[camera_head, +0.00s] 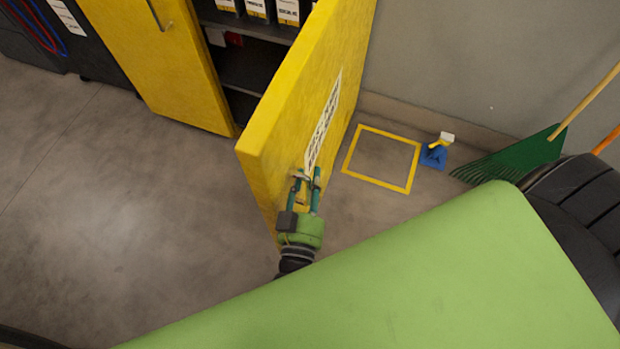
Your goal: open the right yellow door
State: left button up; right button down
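The right yellow door (279,120) of the cabinet stands swung wide open, its outer face with a white label (324,125) turned to the right. My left gripper (308,174) is at the lower part of that outer face, close to the free edge. Its two fingers are apart, with yellow showing between them, and the tips reach to the door surface or very near it. The door's handle cannot be made out behind the fingers, and contact is unclear. The left yellow door (172,65) is shut and has a thin grey handle (155,16). My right gripper is not in view.
Dark shelves (250,68) with labelled boxes (257,9) show inside the cabinet. A yellow floor square (412,170), a blue item (433,156) and a green rake (515,158) are by the grey wall at right. The floor at left is clear.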

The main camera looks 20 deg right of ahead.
pick_arm(q)
jog(key=shift+d+f, duration=0.1)
jog(key=shift+f, duration=0.15)
jog(key=shift+s, duration=0.1)
jog(key=v, duration=1.1)
jog(key=shift+s+a, duration=0.25)
jog(key=shift+s, duration=0.05)
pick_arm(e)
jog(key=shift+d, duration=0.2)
pick_arm(q)
jog(key=shift+r, duration=0.1)
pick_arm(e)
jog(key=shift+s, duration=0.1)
